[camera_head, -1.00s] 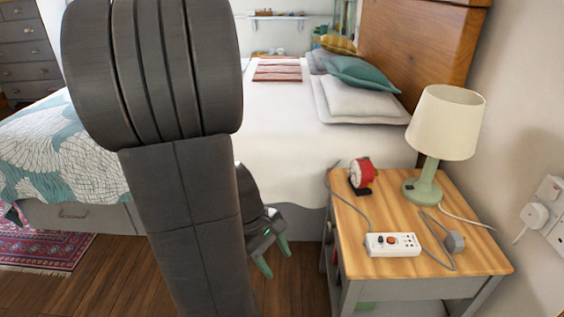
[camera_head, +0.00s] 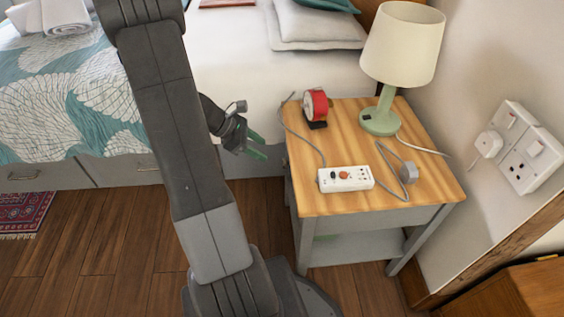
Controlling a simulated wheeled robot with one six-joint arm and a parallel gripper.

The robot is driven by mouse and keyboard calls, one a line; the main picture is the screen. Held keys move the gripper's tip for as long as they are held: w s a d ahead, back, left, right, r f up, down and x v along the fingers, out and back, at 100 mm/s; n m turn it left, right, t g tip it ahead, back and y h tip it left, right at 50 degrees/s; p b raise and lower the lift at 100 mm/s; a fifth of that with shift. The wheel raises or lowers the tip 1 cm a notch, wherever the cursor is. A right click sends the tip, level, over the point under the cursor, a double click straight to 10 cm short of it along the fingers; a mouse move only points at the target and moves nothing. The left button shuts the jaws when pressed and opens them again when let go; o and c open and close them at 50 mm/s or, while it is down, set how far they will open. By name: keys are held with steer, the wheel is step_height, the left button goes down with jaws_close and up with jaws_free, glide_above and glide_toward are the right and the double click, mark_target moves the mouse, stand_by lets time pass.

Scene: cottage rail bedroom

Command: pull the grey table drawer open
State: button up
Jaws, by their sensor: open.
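The grey table (camera_head: 385,217) with a wooden top stands at the right, beside the bed. The grey side facing me is plain, with an open shelf below. Its left side shows only as a thin sliver, so I cannot make out the drawer front, its handle or how far it is open. My gripper (camera_head: 262,147), with green fingers, is open and empty. It appears just left of the table's left edge, near tabletop height in the picture, with a gap between them.
On the tabletop are a lamp (camera_head: 403,45), a red round clock-like object (camera_head: 315,105), a white power strip (camera_head: 345,179) and cables. The bed (camera_head: 235,105) lies behind my gripper. Wall sockets (camera_head: 520,148) are at the right. Wooden floor (camera_head: 110,235) is open at the left.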

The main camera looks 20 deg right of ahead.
steer(key=b+x, duration=0.3)
steer(key=x, duration=0.6)
steer(key=shift+d, duration=0.15)
steer(key=shift+f, duration=0.15)
jaws_close()
